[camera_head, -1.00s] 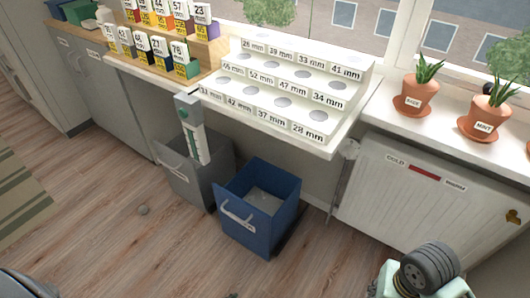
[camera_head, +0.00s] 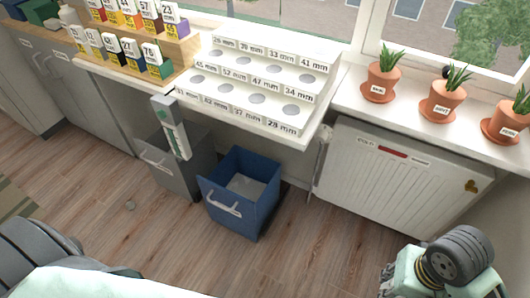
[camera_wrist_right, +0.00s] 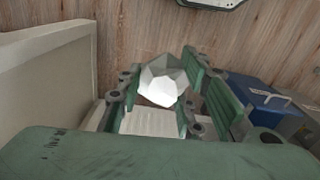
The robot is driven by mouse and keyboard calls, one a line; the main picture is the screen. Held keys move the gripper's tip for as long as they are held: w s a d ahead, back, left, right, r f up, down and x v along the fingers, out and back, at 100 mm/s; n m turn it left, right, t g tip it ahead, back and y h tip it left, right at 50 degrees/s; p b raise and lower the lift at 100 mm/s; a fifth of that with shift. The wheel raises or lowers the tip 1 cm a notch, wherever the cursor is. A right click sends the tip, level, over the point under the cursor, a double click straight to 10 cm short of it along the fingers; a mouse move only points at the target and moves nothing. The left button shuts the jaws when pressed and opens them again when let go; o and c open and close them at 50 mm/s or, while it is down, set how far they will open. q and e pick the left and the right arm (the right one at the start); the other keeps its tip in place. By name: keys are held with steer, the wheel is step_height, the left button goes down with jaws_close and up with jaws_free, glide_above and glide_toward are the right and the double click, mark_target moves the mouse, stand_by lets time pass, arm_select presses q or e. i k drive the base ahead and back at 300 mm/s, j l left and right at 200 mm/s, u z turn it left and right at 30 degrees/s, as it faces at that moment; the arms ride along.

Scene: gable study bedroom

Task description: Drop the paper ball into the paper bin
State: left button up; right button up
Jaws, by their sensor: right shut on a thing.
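The paper ball (camera_wrist_right: 168,72) is white and faceted. In the right wrist view it sits between the green fingers of my right gripper (camera_wrist_right: 161,88), which is shut on it. A blue bin (camera_head: 222,205) with a white handle stands on the floor under the desk, open at the top, with something pale inside. A grey bin (camera_head: 160,171) stands just left of it. I cannot read a label marking either as the paper bin. The blue bin also shows at the right of the right wrist view (camera_wrist_right: 268,100), apart from the ball. My left gripper is out of view.
A grey-green upright device (camera_head: 170,127) stands above the grey bin. A white stepped rack (camera_head: 240,110) is on the desk. A white radiator (camera_head: 395,175) is right of the blue bin, below potted plants (camera_head: 446,100).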

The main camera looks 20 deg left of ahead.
mark_target(246, 194)
steer(key=j+z, duration=0.25)
steer(key=j, duration=0.35)
steer(key=j+z, duration=0.3)
steer(key=j, duration=0.3)
steer(key=k+j+z, duration=0.25)
steer(key=j, duration=0.3)
steer(key=i, duration=0.1)
